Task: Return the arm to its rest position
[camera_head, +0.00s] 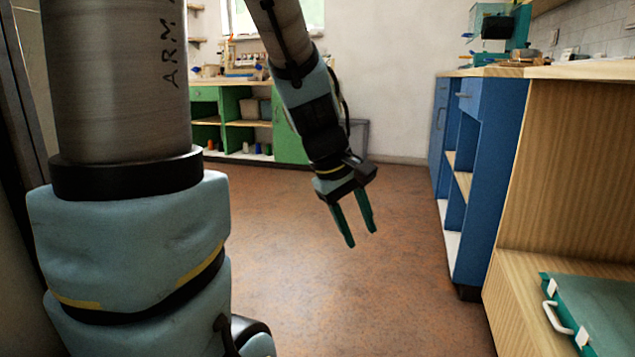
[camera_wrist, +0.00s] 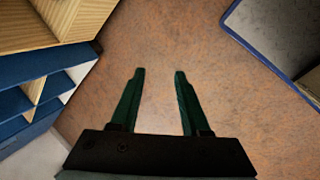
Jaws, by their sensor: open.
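My gripper (camera_head: 358,230) hangs over the open floor in the middle of the head view, its two dark green fingers pointing down. The fingers are apart with nothing between them. In the wrist view my gripper (camera_wrist: 158,75) is also open and empty, with only brown floor behind the fingertips. My arm comes down from the top of the head view and bends to the gripper. My arm's large near link fills the left side of the head view and hides what lies behind it.
A blue cabinet (camera_head: 490,150) with a wooden top stands at right. In front of it is a wooden unit (camera_head: 570,165) with a green case (camera_head: 600,305) on its lower shelf. Green shelving (camera_head: 237,138) lines the back wall. The brown floor (camera_head: 320,290) between is clear.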

